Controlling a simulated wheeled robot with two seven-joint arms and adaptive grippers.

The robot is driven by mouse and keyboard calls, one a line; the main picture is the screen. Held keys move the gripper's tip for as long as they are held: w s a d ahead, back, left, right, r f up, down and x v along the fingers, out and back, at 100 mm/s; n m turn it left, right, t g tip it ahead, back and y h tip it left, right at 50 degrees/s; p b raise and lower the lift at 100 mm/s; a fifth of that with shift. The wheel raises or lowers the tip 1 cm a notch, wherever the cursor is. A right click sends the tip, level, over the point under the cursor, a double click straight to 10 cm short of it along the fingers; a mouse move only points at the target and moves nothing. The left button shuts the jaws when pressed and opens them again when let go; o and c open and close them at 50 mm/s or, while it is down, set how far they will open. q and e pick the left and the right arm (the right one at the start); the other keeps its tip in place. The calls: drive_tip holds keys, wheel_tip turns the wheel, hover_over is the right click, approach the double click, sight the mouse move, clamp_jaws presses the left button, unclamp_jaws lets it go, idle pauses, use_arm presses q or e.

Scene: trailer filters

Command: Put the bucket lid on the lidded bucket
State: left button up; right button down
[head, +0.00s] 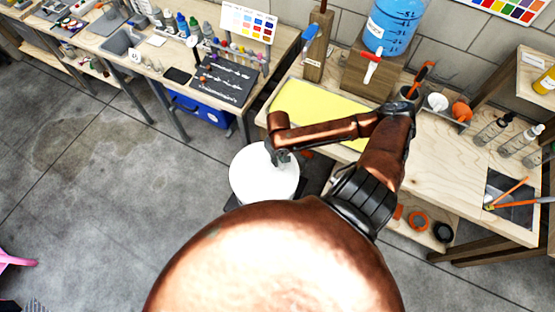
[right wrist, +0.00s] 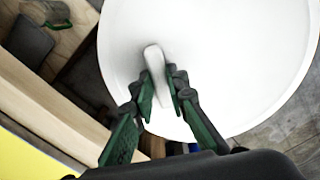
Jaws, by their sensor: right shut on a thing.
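The white round bucket lid (head: 262,178) shows in the head view in front of the workbench, and it fills much of the right wrist view (right wrist: 225,60). My right gripper (head: 281,157) is at the lid's upper right part in the head view. In the right wrist view its green-sided fingers (right wrist: 162,92) are shut on the white upright handle (right wrist: 156,72) of the lid. The bucket is not clearly visible; the lid hides what is beneath it, and I cannot tell whether the lid rests on it. My left gripper is not in view.
A wooden workbench (head: 450,165) with a yellow mat (head: 318,108) stands close to the lid. A blue water container (head: 392,28) stands at its back. A second bench (head: 150,60) with bottles runs along the upper left. The grey floor (head: 110,200) at left is mostly clear.

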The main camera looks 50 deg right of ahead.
idle(0.8)
drive_tip(key=shift+a+f+p, duration=0.1)
drive_tip(key=shift+f+p, duration=0.15)
drive_tip(key=shift+p, duration=0.25)
drive_tip(key=shift+p, duration=0.6)
idle(0.4)
drive_tip(key=shift+f, duration=0.6)
idle(0.7)
drive_tip(key=shift+f+p, duration=0.3)
drive_tip(key=shift+p, duration=0.35)
idle(0.3)
drive_tip(key=shift+p, duration=0.55)
idle(0.4)
drive_tip(key=shift+f, duration=0.1)
drive_tip(key=c, duration=1.8)
unclamp_jaws()
drive_tip(key=shift+o, duration=0.2)
